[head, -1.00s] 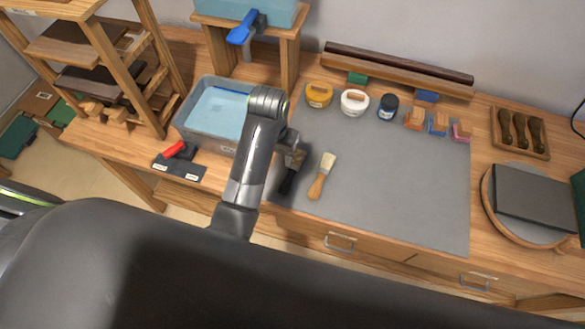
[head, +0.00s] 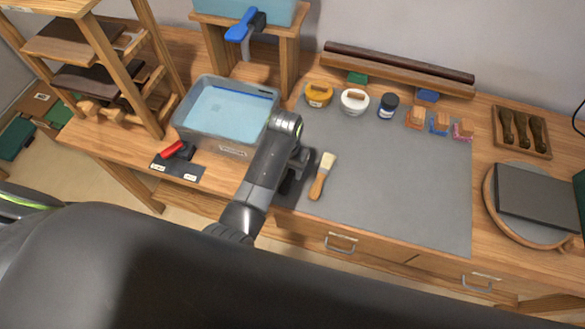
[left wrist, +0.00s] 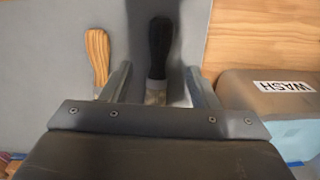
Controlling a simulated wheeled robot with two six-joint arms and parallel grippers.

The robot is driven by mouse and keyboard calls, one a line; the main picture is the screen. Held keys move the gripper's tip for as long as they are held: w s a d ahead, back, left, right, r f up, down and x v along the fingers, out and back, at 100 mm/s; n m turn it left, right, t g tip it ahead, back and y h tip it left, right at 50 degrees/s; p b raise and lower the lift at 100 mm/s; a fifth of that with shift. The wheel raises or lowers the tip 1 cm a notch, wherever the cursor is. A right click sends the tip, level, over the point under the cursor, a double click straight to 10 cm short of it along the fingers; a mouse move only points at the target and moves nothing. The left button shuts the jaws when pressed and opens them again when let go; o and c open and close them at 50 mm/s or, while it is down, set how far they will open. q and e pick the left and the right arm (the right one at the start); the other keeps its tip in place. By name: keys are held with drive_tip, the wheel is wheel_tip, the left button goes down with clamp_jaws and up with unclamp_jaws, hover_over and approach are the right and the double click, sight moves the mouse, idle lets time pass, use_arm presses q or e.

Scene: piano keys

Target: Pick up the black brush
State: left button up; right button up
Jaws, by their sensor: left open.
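In the left wrist view the black brush (left wrist: 160,47) lies on the grey mat (left wrist: 55,65), with its black handle pointing away and its metal ferrule near the jaws. My left gripper (left wrist: 158,80) is open, with one finger on each side of the brush and a gap to both. I cannot tell how far the fingers are above the mat. In the head view the left gripper (head: 298,166) is low over the left part of the mat, and the arm hides most of the brush. The right gripper is not in view.
A wooden-handled brush (head: 322,176) lies just right of the gripper. A grey water tub (head: 180,121), marked WASH in the wrist view (left wrist: 275,93), stands to the left. Jars (head: 355,101) line the mat's back. The mat's middle is clear.

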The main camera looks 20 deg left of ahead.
sight(287, 180)
use_arm(q)
drive_tip(key=shift+f+p, duration=0.6)
drive_tip(key=shift+f, duration=2.45)
drive_tip(key=c, duration=1.1)
drive_tip(key=shift+o, duration=0.2)
drive_tip(key=shift+r, duration=0.2)
